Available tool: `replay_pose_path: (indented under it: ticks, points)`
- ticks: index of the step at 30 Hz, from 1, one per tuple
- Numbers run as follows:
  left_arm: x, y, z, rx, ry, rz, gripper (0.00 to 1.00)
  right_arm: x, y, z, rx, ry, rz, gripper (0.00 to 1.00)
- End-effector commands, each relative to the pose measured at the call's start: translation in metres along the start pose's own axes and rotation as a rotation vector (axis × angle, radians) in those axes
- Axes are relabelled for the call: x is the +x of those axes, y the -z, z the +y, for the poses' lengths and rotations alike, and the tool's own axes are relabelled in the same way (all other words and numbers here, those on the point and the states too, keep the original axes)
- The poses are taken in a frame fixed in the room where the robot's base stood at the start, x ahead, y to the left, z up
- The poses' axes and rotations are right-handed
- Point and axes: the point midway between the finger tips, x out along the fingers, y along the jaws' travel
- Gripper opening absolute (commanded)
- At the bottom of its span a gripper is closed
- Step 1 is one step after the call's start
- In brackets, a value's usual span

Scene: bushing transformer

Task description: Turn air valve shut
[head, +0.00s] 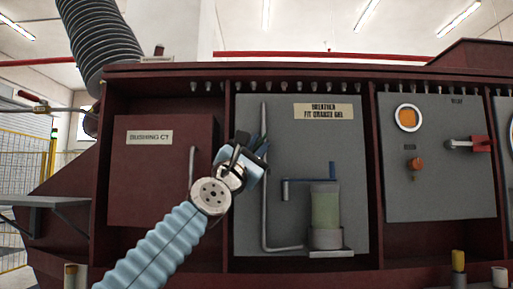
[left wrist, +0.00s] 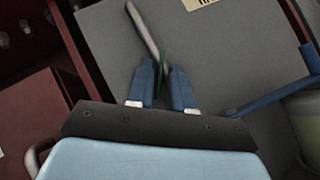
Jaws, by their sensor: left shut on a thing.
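My left gripper (head: 258,150) is in front of the grey panel, at the vertical grey pipe (head: 264,205). In the left wrist view its two blue fingers (left wrist: 162,84) are close together around a thin dark green piece (left wrist: 162,62) beside the grey pipe (left wrist: 146,28). This piece looks like a small valve handle; the fingers hide most of it, so its angle is hard to tell. My right gripper is in neither view.
A breather with a greenish cylinder (head: 325,210) and a blue pipe (head: 300,181) stands right of my gripper. A red-brown cabinet door (head: 150,185) is on the left. A red-handled switch (head: 481,144) is on the right panel. A red-handled pipe valve (head: 30,98) is at far left.

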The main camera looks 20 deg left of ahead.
Motion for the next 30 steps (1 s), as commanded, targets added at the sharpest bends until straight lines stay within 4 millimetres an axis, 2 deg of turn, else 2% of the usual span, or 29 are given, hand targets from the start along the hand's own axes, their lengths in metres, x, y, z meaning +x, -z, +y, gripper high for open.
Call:
replay_pose_path:
  ticks: [1, 3, 11, 14, 17, 24, 30]
  points:
    - [0.000, -0.001, 0.001, -0.001, -0.002, -0.001, 0.24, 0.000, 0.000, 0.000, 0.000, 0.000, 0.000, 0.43]
    - [0.000, -0.001, 0.001, -0.001, -0.002, -0.001, 0.32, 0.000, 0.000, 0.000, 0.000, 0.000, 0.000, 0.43]
    - [-0.001, 0.000, 0.000, -0.001, -0.002, -0.001, 0.32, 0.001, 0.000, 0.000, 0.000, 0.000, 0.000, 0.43]
    - [-0.008, 0.001, 0.000, -0.001, -0.003, -0.001, 0.32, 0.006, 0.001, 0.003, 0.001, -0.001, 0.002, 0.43]
    - [-0.026, 0.003, -0.002, 0.000, -0.004, -0.002, 0.32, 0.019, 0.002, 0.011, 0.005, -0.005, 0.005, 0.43]
    - [-0.086, 0.004, -0.003, 0.001, -0.004, -0.002, 0.32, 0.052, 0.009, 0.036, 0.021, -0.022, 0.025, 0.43]
    - [-0.124, 0.003, -0.002, -0.001, -0.003, -0.001, 0.32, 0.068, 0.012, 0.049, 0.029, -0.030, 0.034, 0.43]
